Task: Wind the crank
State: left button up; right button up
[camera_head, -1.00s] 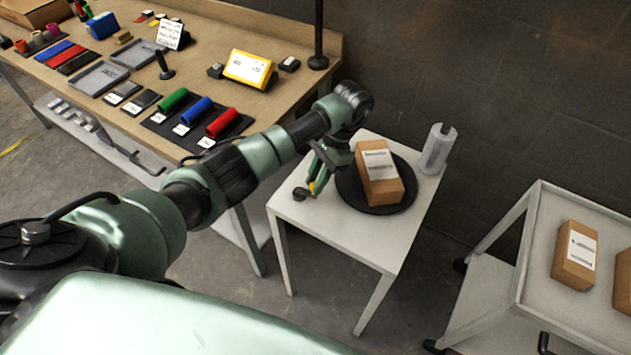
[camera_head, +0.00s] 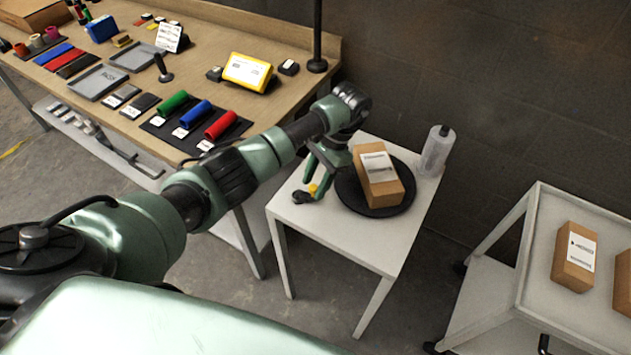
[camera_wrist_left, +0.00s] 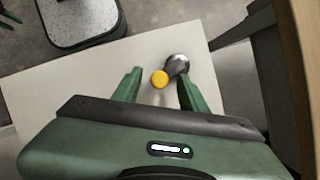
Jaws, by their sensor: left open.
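The crank is a small dark piece (camera_head: 301,197) with a yellow knob (camera_head: 313,189), at the left side of the white table. In the left wrist view the yellow knob (camera_wrist_left: 160,79) lies between my fingers, nearer the right one, beside the crank's dark rounded end (camera_wrist_left: 177,65). My left gripper (camera_head: 318,181) is open and reaches down over the crank; it also shows in the left wrist view (camera_wrist_left: 160,86). I cannot tell whether a finger touches the knob. A brown box (camera_head: 380,187) stands on the black turntable (camera_head: 345,193). My right gripper is out of view.
A clear bottle (camera_head: 436,150) stands behind the turntable on the white table (camera_head: 345,238). The wooden bench (camera_head: 215,70) with colored rolls and trays is at left. A white cart (camera_head: 525,275) with boxes is at right. The table's front part is clear.

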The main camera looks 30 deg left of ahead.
pick_arm(q)
jog(key=p+v, duration=0.3)
jog(key=v, duration=0.4)
jog(key=shift+w+r, duration=0.2)
jog(key=shift+r, duration=0.15)
jog(key=shift+d, duration=0.1)
